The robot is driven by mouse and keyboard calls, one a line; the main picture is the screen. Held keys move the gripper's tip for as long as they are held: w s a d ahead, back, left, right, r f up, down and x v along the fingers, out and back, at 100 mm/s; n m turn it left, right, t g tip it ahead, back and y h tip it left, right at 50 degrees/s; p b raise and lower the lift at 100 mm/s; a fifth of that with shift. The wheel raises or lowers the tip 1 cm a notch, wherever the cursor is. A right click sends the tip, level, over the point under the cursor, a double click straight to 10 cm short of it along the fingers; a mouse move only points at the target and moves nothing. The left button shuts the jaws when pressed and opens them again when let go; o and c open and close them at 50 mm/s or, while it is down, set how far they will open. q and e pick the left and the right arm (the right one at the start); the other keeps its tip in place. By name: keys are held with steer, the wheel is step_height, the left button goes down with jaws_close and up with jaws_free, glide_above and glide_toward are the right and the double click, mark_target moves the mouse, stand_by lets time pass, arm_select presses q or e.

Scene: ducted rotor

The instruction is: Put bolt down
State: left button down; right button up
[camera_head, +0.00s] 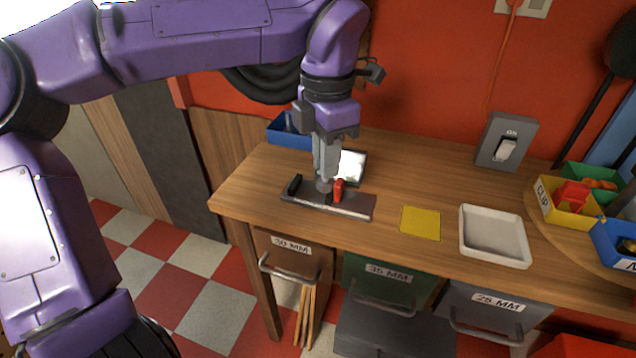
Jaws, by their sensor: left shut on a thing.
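My left gripper (325,181) points down over the left half of a dark grey metal fixture (356,207) on the wooden table. Its fingers are shut on a small grey piece at their tips, which looks like the bolt; the fingers hide most of it. I cannot tell whether this piece touches the fixture. A red upright part (339,190) stands on the fixture just right of the fingertips. A black raised block (293,185) is at the fixture's left end. My right gripper is not in view.
A yellow square (420,222) and an empty white tray (494,236) lie to the right. A blue bin (288,131) and a white-topped item (350,166) are behind the gripper. A grey switch box (506,141) and yellow (546,208), green and blue bins are further right.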

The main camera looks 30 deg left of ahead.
arm_select(q)
steer(key=p, duration=0.3)
glide_toward(336, 189)
steer(key=s+a, duration=0.3)
steer(key=a, duration=0.1)
steer(key=w+f, duration=0.1)
steer(key=w+a+f, duration=0.1)
steer(key=f, duration=0.1)
steer(key=w+a+f, duration=0.1)
steer(key=shift+a+f+p, duration=0.15)
steer(key=shift+a+p, duration=0.05)
steer(key=shift+p, duration=0.2)
step_height(336, 189, down, 3)
steer(key=shift+w+a+f, duration=0.1)
steer(key=shift+w+f, duration=0.05)
steer(key=shift+f, duration=0.1)
steer(key=shift+f, duration=0.15)
steer(key=c, duration=1.2)
jaws_free()
steer(key=shift+o, duration=0.2)
